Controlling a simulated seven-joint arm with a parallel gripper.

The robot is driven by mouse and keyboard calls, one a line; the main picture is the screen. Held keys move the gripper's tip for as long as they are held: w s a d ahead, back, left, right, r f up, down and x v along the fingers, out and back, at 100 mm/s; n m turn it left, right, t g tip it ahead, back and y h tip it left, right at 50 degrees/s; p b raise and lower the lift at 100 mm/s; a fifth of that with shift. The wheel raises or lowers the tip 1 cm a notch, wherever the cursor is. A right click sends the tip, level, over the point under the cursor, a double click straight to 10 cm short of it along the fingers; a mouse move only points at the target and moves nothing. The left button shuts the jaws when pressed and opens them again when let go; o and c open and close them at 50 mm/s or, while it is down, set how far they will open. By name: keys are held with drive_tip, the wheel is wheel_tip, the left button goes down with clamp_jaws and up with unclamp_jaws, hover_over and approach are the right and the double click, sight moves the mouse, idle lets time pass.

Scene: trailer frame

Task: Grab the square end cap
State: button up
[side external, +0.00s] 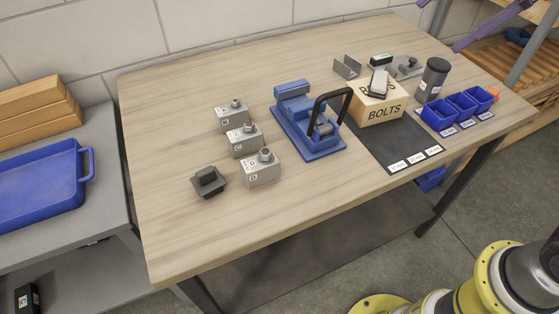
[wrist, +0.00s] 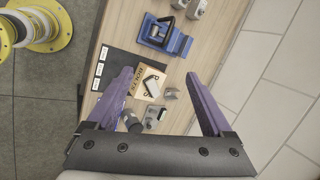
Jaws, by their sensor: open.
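A dark grey square piece with a raised block on top, which looks like the square end cap (side external: 209,181), lies on the left front part of the wooden table (side external: 190,100) in the side view. I do not see it in the wrist view. My gripper (wrist: 158,73) is open, its two purple fingers wide apart with nothing held. The fingers are above the table's far right end, and only part of them shows at the top right of the side view (side external: 439,25). The end cap is well away from them, across the table.
Several grey blocks with round knobs (side external: 262,168) stand beside the end cap. A blue fixture with a black handle (side external: 310,135), a BOLTS box (side external: 379,106), a dark cylinder (side external: 433,80) and blue bins (side external: 440,115) fill the middle and right.

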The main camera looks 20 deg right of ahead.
drive_tip(key=w+a+m+g+y, duration=0.1)
drive_tip(key=w+a+m+g, duration=0.1)
drive_tip(key=w+a, duration=0.7)
drive_tip(key=g+y, duration=0.1)
drive_tip(key=g, duration=0.2)
hover_over(209, 169)
drive_tip(key=w+d, duration=0.3)
drive_tip(key=d, duration=0.5)
wheel_tip(209, 169, down, 14)
drive_tip(key=shift+g, duration=0.6)
drive_tip(key=x, duration=0.9)
drive_tip(key=s+a+x, duration=0.1)
drive_tip(key=x, duration=0.4)
drive_tip(key=shift+s+a, duration=0.1)
drive_tip(key=shift+s, duration=0.05)
drive_tip(key=shift+s+d+x, duration=0.1)
drive_tip(key=shift+d+x, duration=0.1)
drive_tip(key=shift+x, duration=1.35)
drive_tip(key=shift+s+d+x, duration=0.1)
drive_tip(key=shift+d+x, duration=0.05)
drive_tip(key=shift+x, duration=1.35)
drive_tip(key=shift+f, duration=0.15)
drive_tip(key=c, duration=1.2)
drive_tip(key=shift+h, duration=0.3)
